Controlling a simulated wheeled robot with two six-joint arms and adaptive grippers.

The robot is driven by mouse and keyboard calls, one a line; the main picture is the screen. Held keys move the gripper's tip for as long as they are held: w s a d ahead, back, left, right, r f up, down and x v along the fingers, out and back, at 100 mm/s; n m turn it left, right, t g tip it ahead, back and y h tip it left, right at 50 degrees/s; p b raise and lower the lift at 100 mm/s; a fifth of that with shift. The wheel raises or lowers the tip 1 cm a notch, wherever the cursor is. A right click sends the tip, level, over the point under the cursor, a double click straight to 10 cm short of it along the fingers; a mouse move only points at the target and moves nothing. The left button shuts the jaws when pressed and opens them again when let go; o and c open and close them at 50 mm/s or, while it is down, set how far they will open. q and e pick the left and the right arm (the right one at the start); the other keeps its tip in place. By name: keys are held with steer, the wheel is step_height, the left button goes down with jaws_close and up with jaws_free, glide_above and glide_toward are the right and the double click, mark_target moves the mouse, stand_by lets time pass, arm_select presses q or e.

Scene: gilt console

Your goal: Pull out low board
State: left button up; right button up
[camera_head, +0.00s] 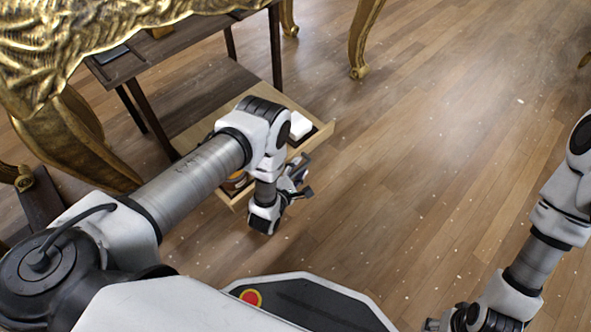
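The low board (324,136) is a pale wooden tray with a shallow rim, low down and sticking out from a dark side table (150,66). A white object (299,125) and an orange-brown round object (234,184) sit in it. My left arm covers much of its middle. My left gripper (299,178) is at the board's front edge, seen from above. Whether its fingers touch or hold the edge is unclear. My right gripper (436,325) is at the bottom edge, partly cut off and away from the board.
A carved gilt console (70,35) fills the upper left, with curved gold legs, one (362,45) standing further back. Dark flat items lie on the side table. The wooden floor (450,150) to the right is clear.

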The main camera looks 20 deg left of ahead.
arm_select(q)
steer(key=v, duration=1.2)
